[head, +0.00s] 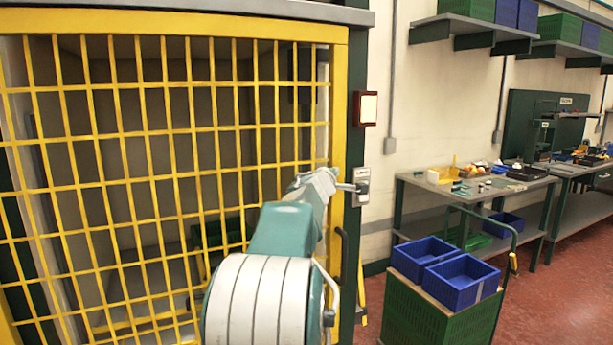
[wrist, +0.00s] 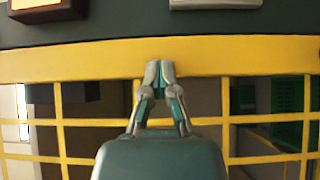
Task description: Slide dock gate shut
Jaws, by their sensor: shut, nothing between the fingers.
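The dock gate is a yellow frame (head: 339,130) with yellow mesh, filling the left half of the head view. Its right upright stands alongside a dark green post (head: 357,80), with no clear gap between them. In the wrist view the same upright (wrist: 70,62) runs sideways, with the dark green post (wrist: 110,28) above it and mesh below. My gripper (head: 354,187) reaches to this right edge. In the wrist view my gripper (wrist: 160,66) has its fingertips together over the yellow upright, holding nothing. I cannot tell whether they touch it.
Blue bins (head: 462,281) sit on a green crate cart (head: 415,310) at lower right. A workbench (head: 475,190) stands along the wall. Red floor is open at far right.

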